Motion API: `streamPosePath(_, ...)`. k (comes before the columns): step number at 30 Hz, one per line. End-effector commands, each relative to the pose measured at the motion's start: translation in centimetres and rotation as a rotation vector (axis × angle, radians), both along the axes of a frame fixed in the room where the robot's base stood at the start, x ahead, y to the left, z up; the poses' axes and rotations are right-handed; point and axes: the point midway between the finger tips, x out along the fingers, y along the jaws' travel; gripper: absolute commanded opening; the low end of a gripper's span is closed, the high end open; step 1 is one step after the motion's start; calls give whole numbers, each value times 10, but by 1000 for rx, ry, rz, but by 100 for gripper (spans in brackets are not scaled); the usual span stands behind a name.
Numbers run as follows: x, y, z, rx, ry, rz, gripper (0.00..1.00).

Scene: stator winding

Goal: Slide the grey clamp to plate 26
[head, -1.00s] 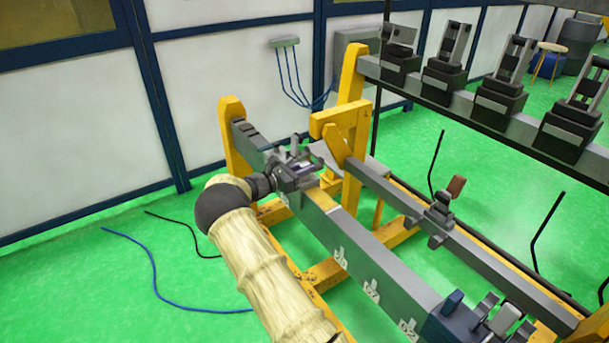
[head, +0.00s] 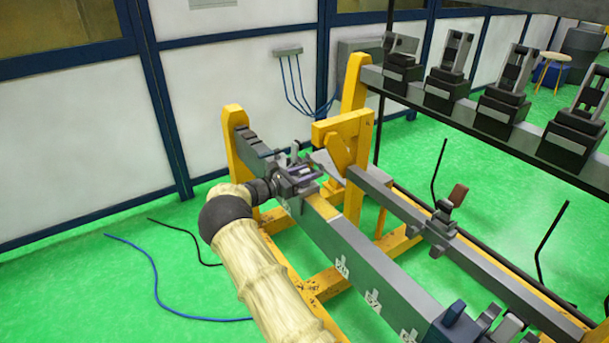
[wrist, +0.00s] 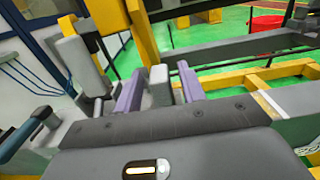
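The grey clamp (head: 297,150) sits on the grey beam (head: 345,235) near its far end, partly hidden by my gripper. My gripper (head: 302,176) is at the clamp, reaching in from the left of the beam. In the wrist view, the two purple fingers of my gripper (wrist: 160,92) stand apart on either side of a light grey block (wrist: 160,80). A narrow gap shows beside the block, so the fingers do not look closed on it. White number plates (head: 341,266) run along the beam's side; their numbers are too small to read.
A yellow upright (head: 234,150) stands at the beam's far end, with a yellow bracket (head: 340,135) close on the right. A second rail (head: 400,205) runs parallel on the right. A dark blue-topped fixture (head: 455,318) sits on the near beam. Cables lie on the green floor at left.

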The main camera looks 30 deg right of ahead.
Motion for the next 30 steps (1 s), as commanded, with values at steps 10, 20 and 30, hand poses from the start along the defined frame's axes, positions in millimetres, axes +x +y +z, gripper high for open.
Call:
streamPosePath(10,-3,34,0,0,-1,3,40)
streamPosePath(20,-10,100,-1,0,0,3,40)
streamPosePath(30,-17,161,-1,0,-1,0,40)
